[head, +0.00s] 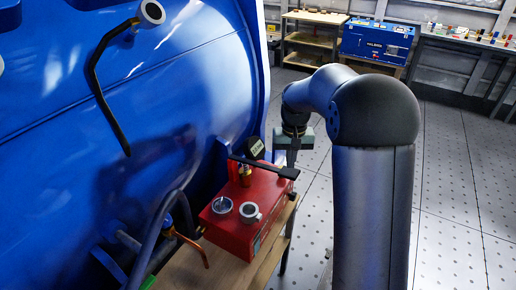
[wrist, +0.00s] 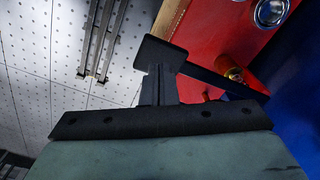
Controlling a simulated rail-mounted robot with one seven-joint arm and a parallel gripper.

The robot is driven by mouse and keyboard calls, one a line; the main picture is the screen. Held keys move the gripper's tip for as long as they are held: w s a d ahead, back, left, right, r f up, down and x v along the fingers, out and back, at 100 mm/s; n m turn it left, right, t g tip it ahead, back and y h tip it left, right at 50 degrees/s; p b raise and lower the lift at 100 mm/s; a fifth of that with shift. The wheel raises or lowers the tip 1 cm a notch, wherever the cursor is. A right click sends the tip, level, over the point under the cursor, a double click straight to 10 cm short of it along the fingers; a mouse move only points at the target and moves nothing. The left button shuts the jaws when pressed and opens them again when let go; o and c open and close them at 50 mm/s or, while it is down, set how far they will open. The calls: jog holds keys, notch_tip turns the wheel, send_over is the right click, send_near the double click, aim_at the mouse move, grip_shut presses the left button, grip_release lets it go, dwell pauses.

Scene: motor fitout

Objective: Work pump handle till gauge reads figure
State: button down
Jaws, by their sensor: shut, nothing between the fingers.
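The red pump box (head: 238,232) stands on a wooden bench top. On its top are two round dials, a dark-faced one (head: 222,205) and a pale-rimmed one (head: 250,212); I cannot read either needle. The black pump handle (head: 262,168) runs across the top above a brass fitting, and its end block overhangs the box's right side. My gripper (head: 292,163) is shut and empty, pointing down at that end. In the wrist view my shut fingers (wrist: 158,88) lie at the handle's end pad (wrist: 160,54); I cannot tell whether they touch.
A small dark sign with yellow-green marks (head: 256,148) stands behind the box; its figure is too small to read. A large blue casing (head: 150,90) fills the left, with hoses and an orange lever (head: 190,243) beside the box. Open floor (head: 455,200) lies right.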

aim_at(287, 171)
dwell(0.4)
jog(key=f+b, duration=0.1)
jog(key=f, duration=0.1)
jog(key=f+b, duration=0.2)
jog(key=f, duration=0.1)
jog(key=f+b, duration=0.2)
jog(key=f, duration=0.1)
jog(key=shift+w+a, duration=0.2)
jog(key=shift+a, duration=0.2)
jog(key=r+p, duration=0.1)
jog(key=r, duration=0.1)
jog(key=r+p, duration=0.2)
jog(key=r, duration=0.1)
jog(key=r+p, duration=0.2)
jog(key=r, duration=0.1)
jog(key=shift+s+d, duration=0.2)
jog(key=shift+d, duration=0.2)
jog(key=shift+p, duration=0.4)
dwell(1.6)
jog(key=shift+f, duration=0.1)
dwell(0.8)
